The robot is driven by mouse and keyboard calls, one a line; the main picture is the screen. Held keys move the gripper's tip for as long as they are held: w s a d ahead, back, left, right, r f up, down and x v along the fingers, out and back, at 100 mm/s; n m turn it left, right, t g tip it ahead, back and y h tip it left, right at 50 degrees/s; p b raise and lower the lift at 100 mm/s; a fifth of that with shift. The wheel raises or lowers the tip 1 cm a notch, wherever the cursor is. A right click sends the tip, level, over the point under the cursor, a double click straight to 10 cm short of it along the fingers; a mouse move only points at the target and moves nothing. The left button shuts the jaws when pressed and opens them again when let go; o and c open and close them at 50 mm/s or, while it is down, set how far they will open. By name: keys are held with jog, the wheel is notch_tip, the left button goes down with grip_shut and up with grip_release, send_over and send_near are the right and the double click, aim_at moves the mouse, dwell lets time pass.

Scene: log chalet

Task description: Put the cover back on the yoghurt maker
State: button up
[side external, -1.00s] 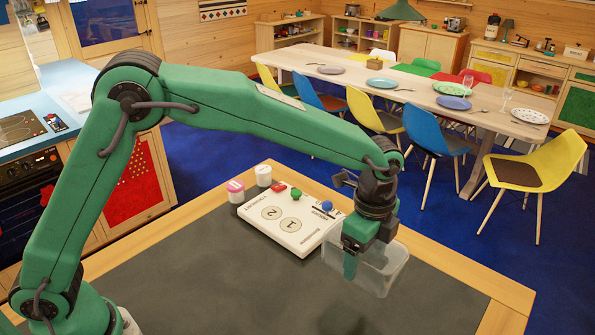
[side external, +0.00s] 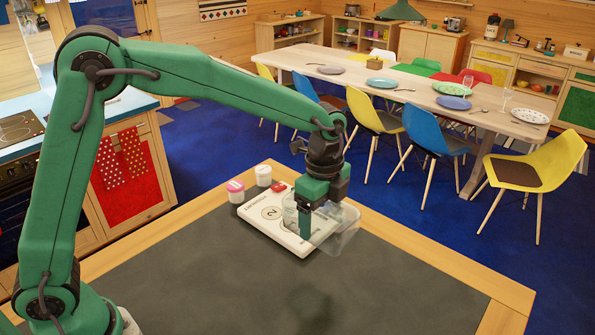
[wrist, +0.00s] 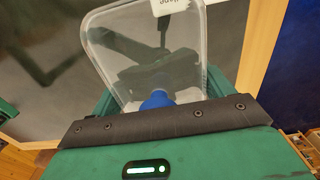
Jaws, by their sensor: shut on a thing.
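The yoghurt maker (side external: 262,222) is a flat white base with numbered circles, lying on the dark table mat. Circle 2 shows; its right part is behind my gripper and the cover. The clear box-like cover (side external: 340,232) hangs from my gripper (side external: 308,228), which is shut on it. The cover is over and beside the right end of the base, and I cannot tell whether they touch. In the wrist view the cover (wrist: 112,42) fills the upper middle. A blue knob-like thing (wrist: 157,99) shows near the jaws, and a corner of white printed surface (wrist: 168,6) at the top.
A pink-lidded jar (side external: 236,191) and a white-lidded jar (side external: 263,175) stand at the base's back left. A red piece (side external: 281,188) lies at its back edge. The front of the dark mat (side external: 250,290) is clear. The wooden table edge (side external: 440,265) runs along the right.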

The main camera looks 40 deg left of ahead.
jog(key=a, duration=0.4)
jog(key=s+a+r, duration=0.1)
jog(key=a, duration=0.1)
jog(key=shift+a, duration=0.25)
send_near(263, 212)
jog(key=d, duration=0.1)
jog(key=w+d+f, duration=0.1)
jog(key=d, duration=0.3)
jog(key=shift+w+d+f, duration=0.2)
jog(key=shift+d+f, duration=0.05)
jog(key=shift+f, duration=2)
jog(key=shift+f, duration=0.1)
jog(key=o, duration=1)
